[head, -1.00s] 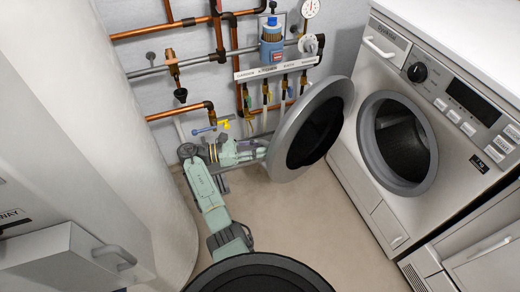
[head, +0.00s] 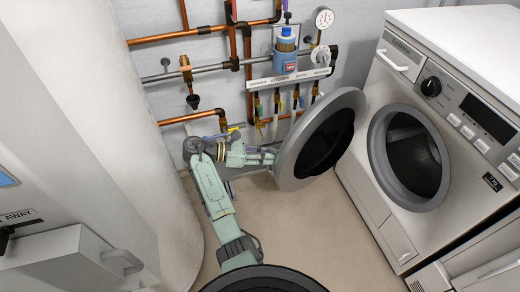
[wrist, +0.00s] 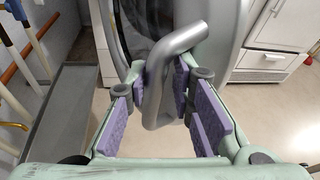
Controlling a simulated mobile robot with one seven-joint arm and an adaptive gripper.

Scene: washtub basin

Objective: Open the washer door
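The washer (head: 385,190) stands at the right in the head view, its dark round drum opening (head: 412,160) uncovered. Its round door (head: 290,170), with a grey rim and dark glass, stands swung wide to the left of the opening. My gripper (head: 264,156) is at the door's left side, by its outer face. In the wrist view, the grey bent door handle (wrist: 160,75) lies between my gripper's purple-padded fingers (wrist: 160,100). The fingers look apart, with a gap on the left; the right pad is close to the handle, and contact there is unclear.
Copper and grey pipes (head: 200,62) with taps and a blue-topped filter (head: 285,55) line the back wall behind my arm. A large pale cylinder (head: 130,130) stands at the left. Beige floor (head: 310,225) is clear before the washer.

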